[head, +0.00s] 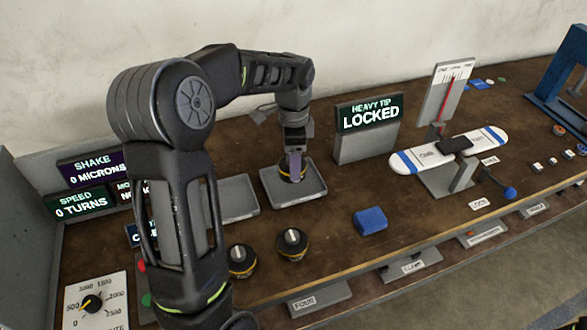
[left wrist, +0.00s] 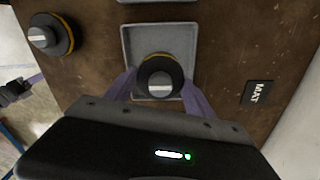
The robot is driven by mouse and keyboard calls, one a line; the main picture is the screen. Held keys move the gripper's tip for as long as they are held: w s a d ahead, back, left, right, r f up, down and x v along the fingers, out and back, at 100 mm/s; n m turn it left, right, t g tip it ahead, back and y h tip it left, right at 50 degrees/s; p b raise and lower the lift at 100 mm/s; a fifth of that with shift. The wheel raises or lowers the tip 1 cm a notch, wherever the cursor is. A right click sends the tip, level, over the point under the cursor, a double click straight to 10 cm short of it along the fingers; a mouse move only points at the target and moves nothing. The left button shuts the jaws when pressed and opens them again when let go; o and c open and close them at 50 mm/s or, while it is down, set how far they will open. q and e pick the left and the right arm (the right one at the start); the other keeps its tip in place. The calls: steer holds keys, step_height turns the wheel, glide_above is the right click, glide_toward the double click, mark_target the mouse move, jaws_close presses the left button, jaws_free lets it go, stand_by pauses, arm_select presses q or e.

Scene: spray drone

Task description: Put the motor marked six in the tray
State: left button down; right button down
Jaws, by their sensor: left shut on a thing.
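My left gripper (head: 293,172) reaches down over a grey tray (head: 306,195) at the middle of the bench. It is shut on a black motor with a yellow band (head: 292,179). In the left wrist view the motor (left wrist: 160,72) sits between the purple fingers, over the near part of the tray (left wrist: 131,40). I cannot tell whether it touches the tray floor. Its marking cannot be read. Two similar motors stand nearer the front, one left (head: 242,261) and one right (head: 292,244). What looks like my right gripper (left wrist: 35,80) shows at the left wrist view's left edge, too small to judge.
A second grey tray (head: 238,198) lies left of the first. A blue block (head: 370,220) is right of the motors. A screen reading LOCKED (head: 369,115) stands behind, and a white beam on a stand (head: 450,150) is to the right. Screens and a dial (head: 95,303) fill the left.

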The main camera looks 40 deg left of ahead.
arm_select(q)
steer(key=shift+f, duration=1.8)
steer(key=shift+f, duration=0.1)
steer(key=shift+c, duration=1.8)
jaws_free()
step_height(320, 180, up, 12)
steer(key=shift+r, duration=0.1)
